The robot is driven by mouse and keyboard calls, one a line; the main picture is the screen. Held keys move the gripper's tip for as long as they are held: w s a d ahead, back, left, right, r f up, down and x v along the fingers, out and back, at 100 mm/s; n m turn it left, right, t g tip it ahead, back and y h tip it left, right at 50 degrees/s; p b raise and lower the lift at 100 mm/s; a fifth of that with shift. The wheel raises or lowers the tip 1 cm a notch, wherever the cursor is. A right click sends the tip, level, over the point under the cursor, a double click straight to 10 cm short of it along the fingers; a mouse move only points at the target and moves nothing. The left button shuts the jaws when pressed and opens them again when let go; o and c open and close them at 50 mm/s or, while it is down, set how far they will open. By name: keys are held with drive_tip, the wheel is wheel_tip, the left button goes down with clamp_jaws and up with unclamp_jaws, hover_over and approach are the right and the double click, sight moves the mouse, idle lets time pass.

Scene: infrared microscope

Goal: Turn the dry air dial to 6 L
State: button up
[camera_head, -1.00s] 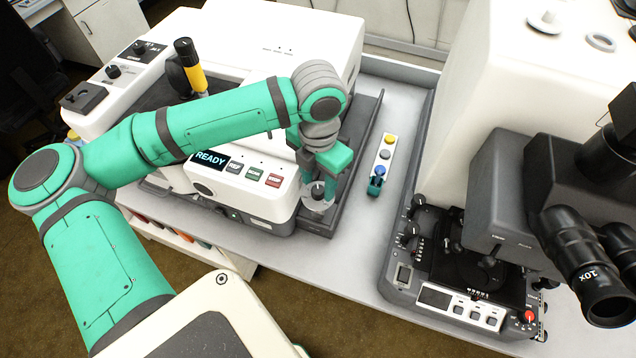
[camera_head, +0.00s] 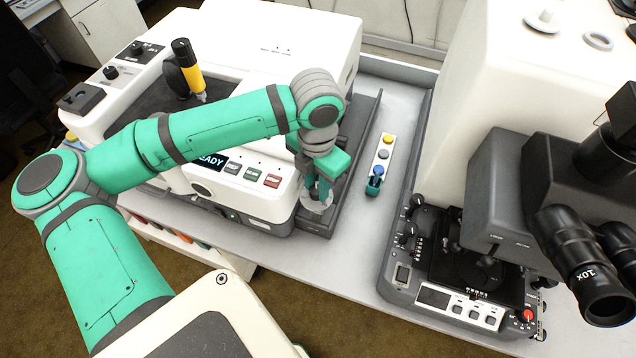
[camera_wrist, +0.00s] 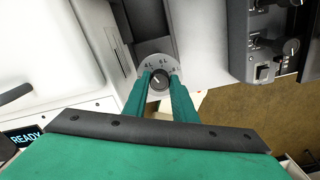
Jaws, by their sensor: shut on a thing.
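The dry air dial (camera_wrist: 158,82) is a dark round knob with a pale pointer line, set on a light round plate (camera_wrist: 177,72) with litre marks, of which a "4L" and a "6L" seem readable. The pointer leans toward the upper left in the wrist view. My gripper (camera_wrist: 160,84) is shut on the dial, one green finger on each side. In the head view my gripper (camera_head: 318,192) reaches down to the plate at the front right corner of the white instrument, and its fingers mostly hide the knob.
The white instrument (camera_head: 240,212) with a display and three buttons stands left of the dial. A strip with coloured knobs (camera_head: 382,160) lies to the right on the bench. The microscope (camera_head: 500,200) stands further right.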

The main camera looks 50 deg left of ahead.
drive_tip(key=shift+s+m, duration=0.15)
drive_tip(key=shift+m, duration=0.25)
drive_tip(key=m, duration=0.8)
drive_tip(key=shift+m, duration=0.4)
drive_tip(key=o, duration=1)
drive_tip(key=shift+s, duration=0.1)
drive_tip(key=shift+o, duration=0.2)
